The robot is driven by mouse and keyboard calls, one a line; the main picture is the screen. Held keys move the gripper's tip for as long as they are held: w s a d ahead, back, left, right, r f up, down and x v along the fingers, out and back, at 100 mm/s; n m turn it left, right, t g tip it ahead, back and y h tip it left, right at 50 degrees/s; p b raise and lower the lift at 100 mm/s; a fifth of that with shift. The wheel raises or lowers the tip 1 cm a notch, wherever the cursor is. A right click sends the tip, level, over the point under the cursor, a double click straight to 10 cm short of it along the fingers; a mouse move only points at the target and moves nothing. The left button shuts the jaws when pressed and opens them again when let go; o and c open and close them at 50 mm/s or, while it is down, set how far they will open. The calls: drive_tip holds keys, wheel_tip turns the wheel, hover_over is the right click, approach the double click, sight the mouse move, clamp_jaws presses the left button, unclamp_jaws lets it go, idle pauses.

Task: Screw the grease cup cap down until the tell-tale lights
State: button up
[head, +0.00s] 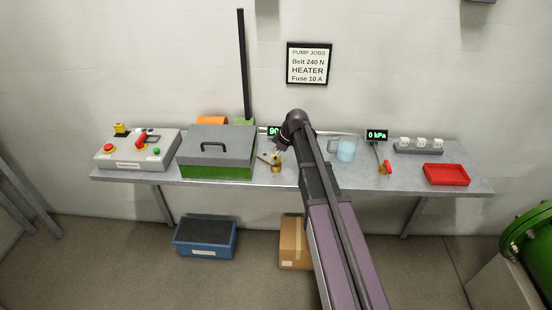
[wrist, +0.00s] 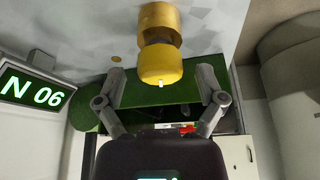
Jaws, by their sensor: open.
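The yellow-brass grease cup (wrist: 159,18) shows at the top of the wrist view, with its wide round cap (wrist: 160,64) toward my gripper. A small white mark sits on the cap's near edge. My gripper (wrist: 162,76) is open, with one finger on each side of the cap and a visible gap at both sides. In the head view a small brass piece (head: 276,167), probably the same cup, stands on the bench beside my dark wrist, which partly covers that area. I cannot pick out a lit tell-tale lamp.
A green display (wrist: 35,95) appears upside down in the wrist view, seemingly reading 90 N. The bench (head: 335,178) holds a grey-lidded green case (head: 217,152), a control box (head: 138,148), a clear jug (head: 346,149) and a red tray (head: 446,174). Bare bench lies before the jug.

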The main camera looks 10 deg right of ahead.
drive_tip(key=c, duration=1.1)
drive_tip(key=shift+c, duration=0.2)
drive_tip(key=shift+m, duration=0.4)
drive_tip(key=m+t+h, duration=0.1)
drive_tip(key=m, duration=0.2)
drive_tip(key=shift+s, duration=0.1)
drive_tip(key=m, duration=0.2)
drive_tip(key=m+t+h, duration=0.1)
drive_tip(key=m, duration=0.1)
drive_tip(key=shift+a+m+h, duration=0.1)
drive_tip(key=shift+m+h, duration=0.2)
drive_tip(key=m+h, duration=0.2)
drive_tip(key=m, duration=0.3)
drive_tip(key=shift+a, duration=0.1)
drive_tip(key=m+h, duration=0.1)
drive_tip(key=m, duration=0.4)
drive_tip(key=shift+g+h, duration=0.4)
drive_tip(key=shift+m, duration=0.3)
